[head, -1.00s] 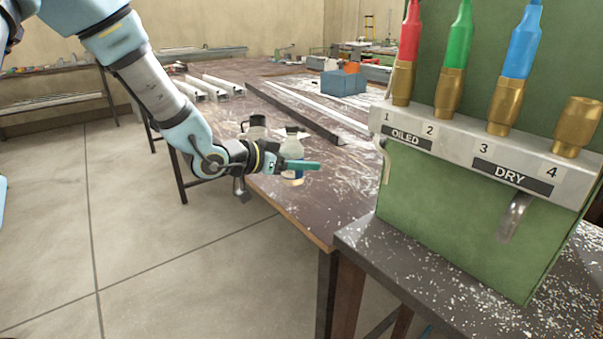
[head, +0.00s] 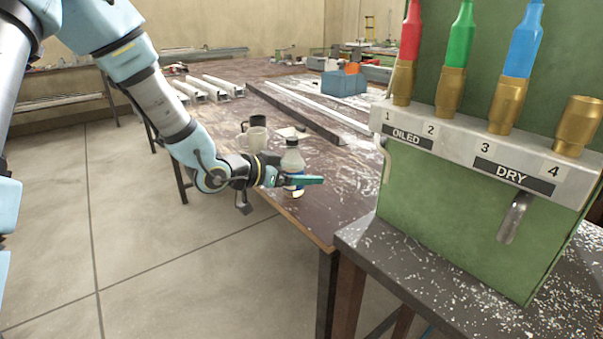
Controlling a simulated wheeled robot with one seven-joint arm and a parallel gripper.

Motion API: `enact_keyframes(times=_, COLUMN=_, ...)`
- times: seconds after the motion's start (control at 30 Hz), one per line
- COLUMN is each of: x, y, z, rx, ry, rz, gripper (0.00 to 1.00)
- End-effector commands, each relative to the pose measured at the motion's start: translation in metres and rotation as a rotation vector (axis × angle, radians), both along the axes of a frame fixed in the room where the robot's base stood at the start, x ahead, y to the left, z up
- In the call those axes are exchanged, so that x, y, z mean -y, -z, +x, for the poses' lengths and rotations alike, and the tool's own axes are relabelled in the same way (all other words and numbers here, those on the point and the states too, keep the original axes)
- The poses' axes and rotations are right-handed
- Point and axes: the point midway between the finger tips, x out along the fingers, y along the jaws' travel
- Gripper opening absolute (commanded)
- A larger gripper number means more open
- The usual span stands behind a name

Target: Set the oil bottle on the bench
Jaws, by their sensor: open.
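The oil bottle (head: 292,160) stands upright near the front edge of the brown bench (head: 345,212), as far as I can see. It has a pale grey body, a dark cap and a blue and white label low down. My gripper (head: 312,181) is open at the bottle's lower half. One teal finger crosses in front of the bottle and hides part of its label. The other finger is mostly hidden, so I cannot tell whether the jaws touch the bottle.
A cream mug (head: 252,139) and a dark mug (head: 257,121) stand behind the gripper. A dark bar (head: 295,113) and a blue box (head: 344,83) lie farther back.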

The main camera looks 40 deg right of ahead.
Motion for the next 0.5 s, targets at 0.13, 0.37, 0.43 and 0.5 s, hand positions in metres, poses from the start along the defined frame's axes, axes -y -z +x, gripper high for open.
enact_keyframes(times=0.13, x=0.000, y=-0.004, z=0.000, rx=0.000, ry=0.000, rz=0.000, gripper=0.90)
enact_keyframes(times=0.37, x=-0.033, y=-0.014, z=0.003, rx=0.002, ry=-0.003, rz=0.001, gripper=0.90)
enact_keyframes(times=0.43, x=-0.048, y=-0.020, z=0.004, rx=0.003, ry=-0.003, rz=0.000, gripper=0.90)
enact_keyframes(times=0.5, x=-0.062, y=-0.025, z=0.005, rx=0.002, ry=-0.003, rz=0.001, gripper=0.90)
